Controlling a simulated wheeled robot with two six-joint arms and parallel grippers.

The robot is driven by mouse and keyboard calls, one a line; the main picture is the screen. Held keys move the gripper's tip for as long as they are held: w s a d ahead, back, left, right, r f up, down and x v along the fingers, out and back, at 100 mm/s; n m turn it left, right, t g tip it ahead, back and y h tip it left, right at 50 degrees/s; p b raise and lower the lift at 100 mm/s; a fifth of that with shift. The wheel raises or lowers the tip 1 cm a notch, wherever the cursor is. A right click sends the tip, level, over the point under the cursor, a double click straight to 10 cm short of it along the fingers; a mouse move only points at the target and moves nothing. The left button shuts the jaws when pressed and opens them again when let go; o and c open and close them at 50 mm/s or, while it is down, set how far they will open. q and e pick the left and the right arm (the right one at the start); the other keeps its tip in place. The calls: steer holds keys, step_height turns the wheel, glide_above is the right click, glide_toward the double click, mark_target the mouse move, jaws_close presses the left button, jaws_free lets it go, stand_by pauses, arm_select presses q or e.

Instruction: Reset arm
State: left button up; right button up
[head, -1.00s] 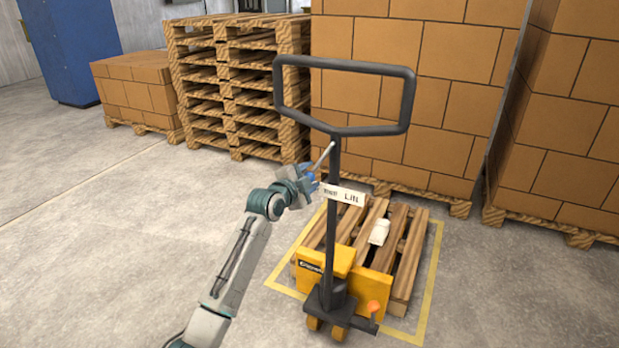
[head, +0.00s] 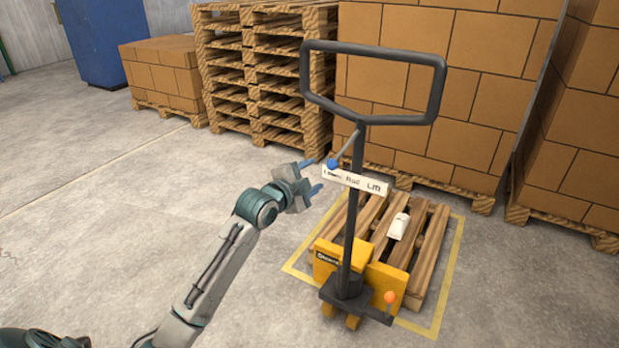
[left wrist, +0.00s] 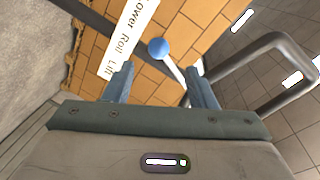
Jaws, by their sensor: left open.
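My left gripper (head: 316,176) is open and empty, just left of the pallet jack's label plate. In the left wrist view its two blue fingers (left wrist: 160,84) stand apart. Beyond them is the blue knob (left wrist: 158,48) of the jack's control lever, not gripped. In the head view the blue knob (head: 332,164) sits at the lower end of the thin lever, by the white label plate (head: 357,181). The black loop handle (head: 372,121) rises above. My right gripper is not in view.
The yellow pallet jack (head: 385,284) stands at a wooden pallet (head: 432,256) inside a yellow floor outline. A white object (head: 398,227) lies on the pallet. Stacked pallets (head: 262,80) and brown box stacks (head: 430,100) stand behind. The floor at left is clear.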

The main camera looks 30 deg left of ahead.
arm_select(q)
steer(key=shift+s, duration=0.3)
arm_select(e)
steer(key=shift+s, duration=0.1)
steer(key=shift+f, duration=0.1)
